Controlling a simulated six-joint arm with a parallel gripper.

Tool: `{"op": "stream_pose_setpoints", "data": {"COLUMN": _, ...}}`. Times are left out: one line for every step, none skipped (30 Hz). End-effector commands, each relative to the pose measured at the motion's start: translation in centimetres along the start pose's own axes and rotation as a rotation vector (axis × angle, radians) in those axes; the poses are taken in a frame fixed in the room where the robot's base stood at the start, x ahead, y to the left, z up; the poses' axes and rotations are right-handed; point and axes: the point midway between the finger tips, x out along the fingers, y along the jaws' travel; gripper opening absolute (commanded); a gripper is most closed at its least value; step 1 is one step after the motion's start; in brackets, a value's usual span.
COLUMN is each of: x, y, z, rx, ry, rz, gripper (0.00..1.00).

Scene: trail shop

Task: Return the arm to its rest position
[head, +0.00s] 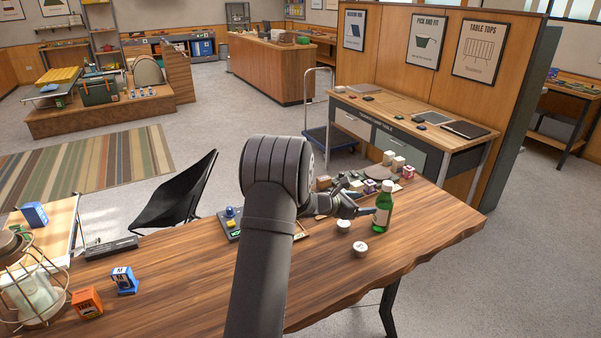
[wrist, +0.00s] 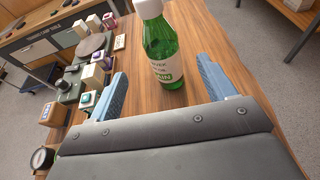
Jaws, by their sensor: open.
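My arm reaches over the wooden table (head: 190,285) from the front, with my gripper (head: 366,203) low near the table's right part. In the wrist view my gripper (wrist: 168,88) is open, with its two blue fingers wide apart. A green bottle (head: 384,208) with a white cap and a white label stands upright just beyond the fingertips. In the wrist view the bottle (wrist: 165,60) stands ahead of the gap between the fingers, and nothing is held. My arm hides part of the tabletop.
Several small boxes and a scale-like device (wrist: 70,90) stand left of the bottle. Two white-topped round items, one a jar (head: 360,248), stand in front of it. A lantern (head: 32,290), an orange box (head: 87,302) and a blue box (head: 124,280) stand at left. The right table end is clear.

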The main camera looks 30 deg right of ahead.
Motion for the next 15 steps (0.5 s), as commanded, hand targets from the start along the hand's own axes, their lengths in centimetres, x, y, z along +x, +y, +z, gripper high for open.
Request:
{"op": "stream_pose_setpoints", "data": {"x": 0.5, "y": -0.1, "z": -0.1, "rx": 0.0, "ry": 0.0, "rz": -0.001, "gripper": 0.76}}
{"op": "stream_pose_setpoints", "data": {"x": 0.8, "y": -0.1, "z": -0.1, "rx": 0.0, "ry": 0.001, "rz": -0.002, "gripper": 0.76}}
{"op": "stream_pose_setpoints", "data": {"x": 1.4, "y": 0.0, "z": -0.1, "rx": 0.0, "ry": 0.001, "rz": -0.001, "gripper": 0.76}}
{"op": "stream_pose_setpoints", "data": {"x": 1.9, "y": -0.1, "z": -0.1, "rx": 0.001, "ry": 0.001, "rz": -0.002, "gripper": 0.76}}
{"op": "stream_pose_setpoints", "data": {"x": 2.4, "y": -0.1, "z": -0.1, "rx": 0.001, "ry": 0.001, "rz": -0.002, "gripper": 0.76}}
{"op": "stream_pose_setpoints", "data": {"x": 3.2, "y": -0.1, "z": -0.1, "rx": 0.001, "ry": 0.001, "rz": -0.003, "gripper": 0.76}}
{"op": "stream_pose_setpoints", "data": {"x": 3.8, "y": -0.1, "z": -0.1, "rx": 0.0, "ry": 0.001, "rz": -0.003, "gripper": 0.76}}
{"op": "stream_pose_setpoints", "data": {"x": 4.4, "y": -0.1, "z": -0.1, "rx": 0.0, "ry": 0.001, "rz": -0.002, "gripper": 0.76}}
{"op": "stream_pose_setpoints", "data": {"x": 5.2, "y": -0.1, "z": -0.1, "rx": 0.001, "ry": 0.002, "rz": -0.002, "gripper": 0.76}}
{"op": "stream_pose_setpoints", "data": {"x": 5.8, "y": -0.1, "z": -0.1, "rx": 0.001, "ry": 0.001, "rz": -0.003, "gripper": 0.76}}
{"op": "stream_pose_setpoints", "data": {"x": 6.4, "y": -0.1, "z": -0.1, "rx": 0.001, "ry": 0.001, "rz": -0.002, "gripper": 0.76}}
{"op": "stream_pose_setpoints", "data": {"x": 7.2, "y": -0.1, "z": -0.1, "rx": 0.001, "ry": 0.001, "rz": -0.002, "gripper": 0.76}}
{"op": "stream_pose_setpoints", "data": {"x": 7.8, "y": -0.1, "z": -0.1, "rx": 0.0, "ry": 0.002, "rz": -0.002, "gripper": 0.76}}
{"op": "stream_pose_setpoints", "data": {"x": 8.4, "y": -0.1, "z": -0.1, "rx": 0.001, "ry": 0.001, "rz": -0.002, "gripper": 0.76}}
{"op": "stream_pose_setpoints", "data": {"x": 9.2, "y": -0.1, "z": -0.1, "rx": 0.001, "ry": 0.001, "rz": -0.002, "gripper": 0.76}}
